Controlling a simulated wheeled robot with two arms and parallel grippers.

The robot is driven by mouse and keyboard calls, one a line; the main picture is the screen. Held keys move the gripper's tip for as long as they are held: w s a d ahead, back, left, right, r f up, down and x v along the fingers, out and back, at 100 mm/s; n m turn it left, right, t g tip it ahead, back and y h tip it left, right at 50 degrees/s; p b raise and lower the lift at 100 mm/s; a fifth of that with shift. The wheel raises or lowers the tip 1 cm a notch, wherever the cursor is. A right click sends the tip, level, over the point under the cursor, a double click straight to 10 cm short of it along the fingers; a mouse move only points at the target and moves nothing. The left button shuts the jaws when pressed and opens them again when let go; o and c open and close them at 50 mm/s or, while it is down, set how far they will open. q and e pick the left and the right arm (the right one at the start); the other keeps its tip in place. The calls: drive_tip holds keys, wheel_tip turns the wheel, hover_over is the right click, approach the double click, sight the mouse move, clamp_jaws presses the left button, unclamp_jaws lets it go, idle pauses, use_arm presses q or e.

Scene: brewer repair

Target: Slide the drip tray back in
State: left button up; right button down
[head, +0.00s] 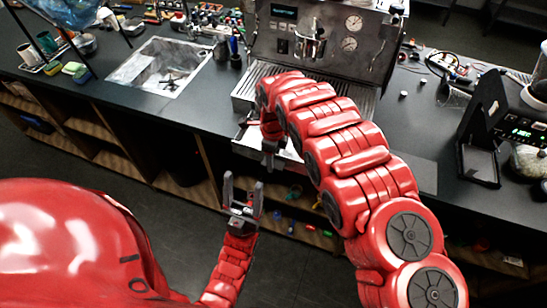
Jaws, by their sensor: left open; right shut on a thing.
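The steel espresso brewer (285,45) stands at the back edge of the counter, with gauges on its front. The drip tray (246,138) shows as a pale metal piece jutting out in front of the brewer's base, over the counter's front edge. My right arm arches over it and hides much of it. My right gripper (270,152) points down at the tray's front and is shut on it; the exact contact is hard to see. My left gripper (243,196) is open and empty, pointing up, in front of the counter and below the tray.
A sink (160,66) is set in the dark counter (200,108) to the left of the brewer. A black grinder-like machine (500,115) stands at the right. Open shelves (95,130) with small items lie under the counter. The floor in front is clear.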

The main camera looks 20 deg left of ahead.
drive_tip(key=shift+f, duration=0.1)
drive_tip(key=shift+c, duration=0.6)
unclamp_jaws()
drive_tip(key=shift+r+b, duration=0.35)
drive_tip(key=shift+r, duration=0.15)
wheel_tip(320, 180, up, 3)
drive_tip(key=shift+f, duration=0.2)
wheel_tip(320, 180, up, 14)
drive_tip(key=p, duration=0.6)
